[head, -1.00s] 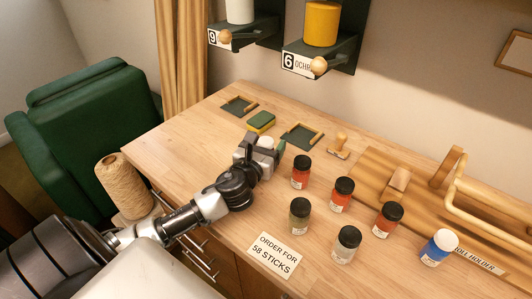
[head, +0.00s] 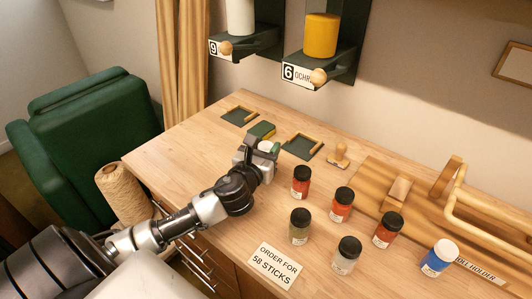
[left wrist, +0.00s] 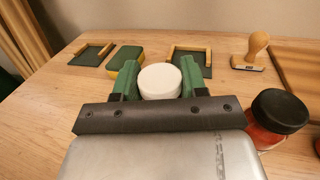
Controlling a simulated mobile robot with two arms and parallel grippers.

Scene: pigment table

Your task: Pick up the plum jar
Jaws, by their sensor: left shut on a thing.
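A jar with a white lid (left wrist: 160,80) sits between the green fingers of my left gripper (left wrist: 158,92), which is shut on it. Its body and label are hidden, so its colour does not show. In the head view the left gripper (head: 262,152) is over the table, left of the black-lidded jars. The white lid (head: 266,147) just shows there. I cannot tell whether the jar is clear of the table. My right gripper is not in view.
A red jar (head: 300,183) is closest to the held one, with several other jars to its right. A green-and-yellow sponge (head: 261,130) and a framed dark tray (head: 302,146) lie behind. An order card (head: 273,267) lies in front.

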